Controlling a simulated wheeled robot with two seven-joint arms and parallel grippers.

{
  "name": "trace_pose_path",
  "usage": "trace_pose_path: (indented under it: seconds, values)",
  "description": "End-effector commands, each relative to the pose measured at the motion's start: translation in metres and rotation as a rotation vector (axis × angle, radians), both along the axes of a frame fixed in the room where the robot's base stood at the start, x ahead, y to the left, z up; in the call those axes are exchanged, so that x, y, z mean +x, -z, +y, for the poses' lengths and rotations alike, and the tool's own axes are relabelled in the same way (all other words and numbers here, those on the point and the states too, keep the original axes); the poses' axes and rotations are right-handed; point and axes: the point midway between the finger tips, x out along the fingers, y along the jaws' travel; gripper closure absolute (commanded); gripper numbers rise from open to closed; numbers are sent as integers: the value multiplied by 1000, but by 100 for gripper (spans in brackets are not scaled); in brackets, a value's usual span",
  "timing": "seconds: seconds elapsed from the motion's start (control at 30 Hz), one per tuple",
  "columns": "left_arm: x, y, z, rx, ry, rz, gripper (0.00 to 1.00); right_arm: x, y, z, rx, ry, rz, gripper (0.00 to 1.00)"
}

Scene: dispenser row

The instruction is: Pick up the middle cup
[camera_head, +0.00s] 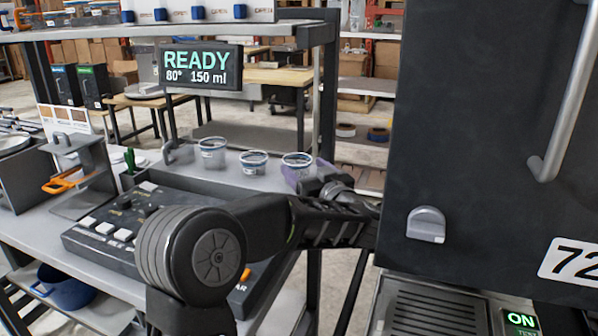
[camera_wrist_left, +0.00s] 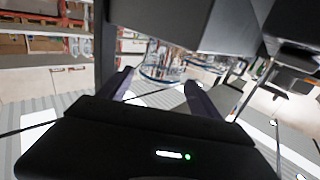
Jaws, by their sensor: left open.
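Three clear cups with blue bands stand in a row on the grey shelf: a left cup (camera_head: 212,153), the middle cup (camera_head: 254,162) and a right cup (camera_head: 298,160). My left gripper (camera_head: 306,174) has purple fingers and is by the right cup, to the right of the middle cup. It partly hides the right cup's lower part. In the left wrist view the fingers of my left gripper (camera_wrist_left: 158,92) are apart, with clear, blue-rimmed cupware (camera_wrist_left: 160,68) ahead of them; I cannot tell which cup this is. My right gripper is not in view.
A black control panel (camera_head: 105,228) with white buttons lies on the shelf in front of the cups. A display reading READY (camera_head: 201,68) is above them. A large dark machine (camera_head: 480,110) with a handle fills the right side. A grey stand (camera_head: 80,175) is at the left.

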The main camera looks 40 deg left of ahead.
Motion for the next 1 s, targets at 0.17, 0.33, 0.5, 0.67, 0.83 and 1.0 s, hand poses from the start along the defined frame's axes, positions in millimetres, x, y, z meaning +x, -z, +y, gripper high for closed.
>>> trace_pose_path:
  seconds: [0.17, 0.33, 0.5, 0.67, 0.83, 1.0]
  values:
    - [7, 0, 15, 1, -2, 0, 27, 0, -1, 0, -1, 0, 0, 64]
    - [12, 0, 24, 0, -1, -1, 27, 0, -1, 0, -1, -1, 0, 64]
    - [12, 0, 23, 0, 0, -1, 27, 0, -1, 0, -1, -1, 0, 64]
    - [14, 0, 29, 0, -1, -2, 27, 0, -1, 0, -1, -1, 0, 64]
    - [25, 0, 50, 1, -3, -2, 27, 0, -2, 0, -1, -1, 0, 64]
    - [34, 0, 67, 0, -1, -2, 27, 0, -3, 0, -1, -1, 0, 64]
